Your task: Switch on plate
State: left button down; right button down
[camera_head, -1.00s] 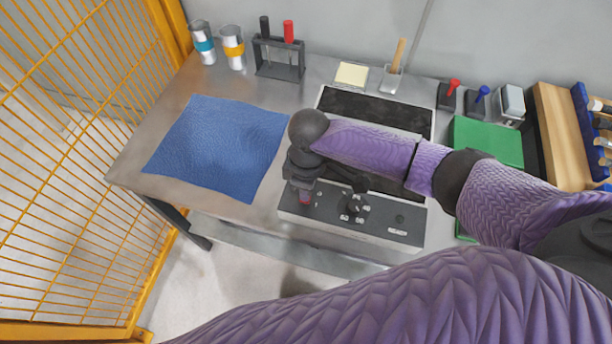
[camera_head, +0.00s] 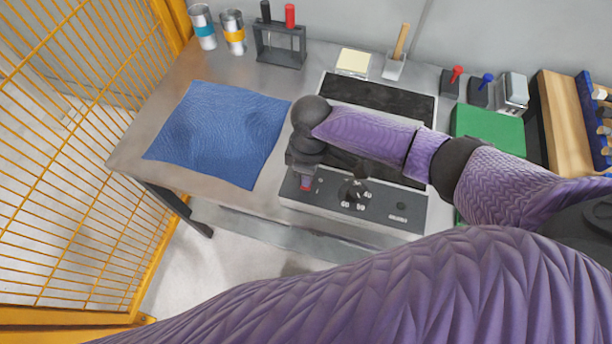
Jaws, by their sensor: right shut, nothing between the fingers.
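The hot plate (camera_head: 395,216) stands at the front of the bench. It has a grey control panel with a black dial (camera_head: 352,190) marked with numbers, and a dark heating surface (camera_head: 378,94) behind, partly covered by my right arm. My right gripper (camera_head: 304,180) points down at the left end of the panel and is shut. Its tips are at a small red switch (camera_head: 305,183), which is mostly hidden by the gripper. I cannot tell whether the tips press it. My left gripper is not in view.
A blue cloth (camera_head: 220,130) lies on the bench at left. Two cans (camera_head: 232,32), a rack (camera_head: 280,47) and a brush holder (camera_head: 394,66) stand at the back. A green mat (camera_head: 490,130) lies at right. An orange mesh fence (camera_head: 70,150) borders the left side.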

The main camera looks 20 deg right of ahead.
jog(key=shift+w+d+r, duration=0.1)
jog(key=shift+w+d, duration=0.05)
jog(key=shift+w, duration=0.15)
jog(key=r+p, duration=0.6)
jog(key=shift+s+a+p, duration=0.2)
jog(key=shift+p, duration=0.1)
notch_tip(320, 180, up, 8)
jog(key=s+p, duration=0.1)
jog(key=p, duration=0.1)
jog(key=shift+a+p, duration=0.25)
jog(key=shift+p, duration=0.05)
jog(key=shift+a+f, duration=0.1)
